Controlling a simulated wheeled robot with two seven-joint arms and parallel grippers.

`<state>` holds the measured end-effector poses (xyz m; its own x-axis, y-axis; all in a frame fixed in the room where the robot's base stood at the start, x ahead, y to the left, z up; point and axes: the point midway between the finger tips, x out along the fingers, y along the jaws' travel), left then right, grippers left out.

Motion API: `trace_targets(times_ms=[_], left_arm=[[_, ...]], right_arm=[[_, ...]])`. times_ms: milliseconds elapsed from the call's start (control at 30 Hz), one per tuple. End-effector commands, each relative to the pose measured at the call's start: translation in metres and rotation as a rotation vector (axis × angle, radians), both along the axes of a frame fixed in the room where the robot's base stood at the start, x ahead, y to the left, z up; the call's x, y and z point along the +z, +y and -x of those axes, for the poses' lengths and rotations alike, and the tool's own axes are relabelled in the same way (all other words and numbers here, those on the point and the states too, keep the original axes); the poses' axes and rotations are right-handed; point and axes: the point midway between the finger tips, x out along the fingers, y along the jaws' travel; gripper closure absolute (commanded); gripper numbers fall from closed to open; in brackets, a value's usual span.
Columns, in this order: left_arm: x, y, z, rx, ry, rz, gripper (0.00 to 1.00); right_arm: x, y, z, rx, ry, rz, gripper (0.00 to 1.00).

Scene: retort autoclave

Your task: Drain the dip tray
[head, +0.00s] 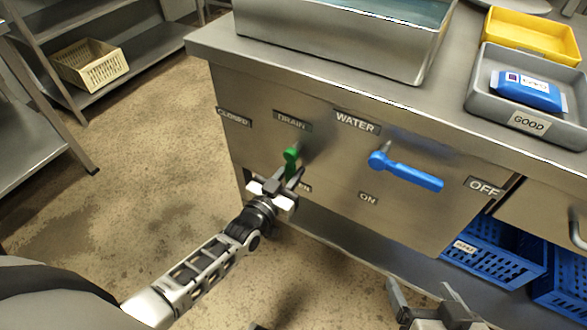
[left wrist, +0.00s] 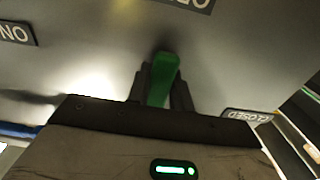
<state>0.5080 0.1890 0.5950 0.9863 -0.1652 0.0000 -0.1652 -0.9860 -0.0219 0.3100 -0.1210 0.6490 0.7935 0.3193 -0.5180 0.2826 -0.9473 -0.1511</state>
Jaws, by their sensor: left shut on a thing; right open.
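The steel dip tray (head: 420,62) stands on the counter with water (head: 400,10) in it. The green drain handle (head: 290,158) is on the counter's front panel and points down, toward a partly hidden label below it. CLOSED (head: 233,117) is printed up and left of it. My left gripper (head: 280,184) is shut on the handle's lower part; the left wrist view shows the green handle (left wrist: 162,80) between the dark fingers. My right gripper (head: 425,298) is open and empty at the bottom, apart from the panel.
The blue water handle (head: 405,172) points right, toward OFF (head: 484,187). A grey GOOD tray (head: 485,105) with a blue pack (head: 527,91) and a yellow tray (head: 535,32) sit on the counter. Blue crates (head: 492,255) stand below. The floor at left is clear.

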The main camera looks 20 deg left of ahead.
Motion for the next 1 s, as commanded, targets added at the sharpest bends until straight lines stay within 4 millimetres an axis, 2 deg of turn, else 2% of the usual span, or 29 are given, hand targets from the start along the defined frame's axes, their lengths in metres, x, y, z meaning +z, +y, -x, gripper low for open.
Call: trace_targets(times_ms=[600,633,700,1000], left_arm=[[-0.0007,0.0002,0.0026,0.007,0.009,0.044,1.00],[-0.0007,0.0001,0.0026,0.007,0.009,0.044,0.70],[-0.0006,0.0002,0.0025,0.007,0.009,0.043,0.56],[-0.0002,0.0016,0.0038,0.008,0.007,0.038,0.56]], right_arm=[[0.0001,-0.0014,0.0021,-0.005,0.004,0.001,0.20],[0.0002,-0.0014,0.0021,-0.005,0.003,0.001,0.20],[0.0005,-0.0013,0.0016,-0.006,0.002,0.001,0.20],[0.0017,-0.0013,0.0007,-0.006,0.001,0.000,0.20]])
